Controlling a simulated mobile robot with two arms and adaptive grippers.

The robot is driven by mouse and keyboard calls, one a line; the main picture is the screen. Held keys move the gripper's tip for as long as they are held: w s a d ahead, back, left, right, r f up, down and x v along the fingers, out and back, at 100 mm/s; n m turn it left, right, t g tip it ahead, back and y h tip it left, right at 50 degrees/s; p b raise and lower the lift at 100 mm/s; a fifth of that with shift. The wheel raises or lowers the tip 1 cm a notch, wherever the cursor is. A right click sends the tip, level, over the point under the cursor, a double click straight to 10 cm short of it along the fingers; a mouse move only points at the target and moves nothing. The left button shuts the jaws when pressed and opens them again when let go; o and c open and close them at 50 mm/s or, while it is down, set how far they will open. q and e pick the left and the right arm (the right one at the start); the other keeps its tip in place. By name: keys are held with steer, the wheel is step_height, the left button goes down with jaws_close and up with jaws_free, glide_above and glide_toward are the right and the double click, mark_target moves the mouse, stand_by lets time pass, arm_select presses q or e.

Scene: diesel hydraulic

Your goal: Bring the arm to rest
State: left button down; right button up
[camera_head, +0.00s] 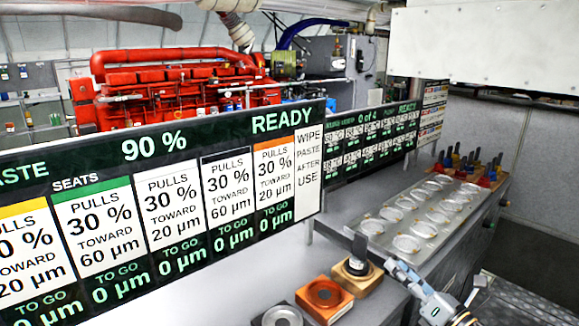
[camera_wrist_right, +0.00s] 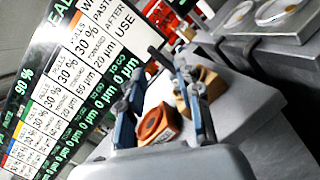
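My right gripper (camera_head: 400,270) reaches in from the lower right of the head view, beside a wooden block (camera_head: 357,273) with a dark round piece on top. In the right wrist view my right gripper (camera_wrist_right: 160,85) has its two blue-grey fingers spread, with nothing held between them. Beyond the fingers, an orange block with a round recess (camera_wrist_right: 152,122) and the wooden block (camera_wrist_right: 205,82) rest on the grey bench top. I cannot tell the exact gap between fingers and blocks. My left gripper is in neither view.
A long display board (camera_head: 160,195) stands along the bench. The orange block (camera_head: 324,296) and a dark round-topped piece (camera_head: 282,316) sit near its front edge. A metal tray (camera_head: 380,232) with several round dishes lies behind, near colored-handled tools (camera_head: 470,168). A red engine (camera_head: 180,85) stands at the back.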

steer(key=s+f+m+g+h, duration=0.2)
steer(key=s+f+m+h, duration=0.4)
steer(key=m, duration=0.5)
steer(key=s+f+m+g+h, duration=0.25)
steer(key=s+f+m, duration=0.25)
steer(key=f+m, duration=0.45)
steer(key=s+a+f+m+g, duration=0.2)
steer(key=s+f+m+g, duration=0.15)
steer(key=s, duration=0.35)
steer(key=s+a+f+m+g, duration=0.2)
steer(key=s+m+g, duration=0.1)
steer(key=s+m, duration=0.3)
steer(key=s+a+f+m+g, duration=0.2)
steer(key=s+f+m+g, duration=0.1)
steer(key=s, duration=0.5)
step_height(320, 180, down, 26)
steer(key=s+g, duration=0.2)
steer(key=s+d+f, duration=0.3)
steer(key=s+f, duration=1.3)
steer(key=shift+s+d+n+g+y, duration=0.15)
steer(key=shift+s+n+g+y, duration=0.1)
steer(key=shift+n+g+y, duration=0.15)
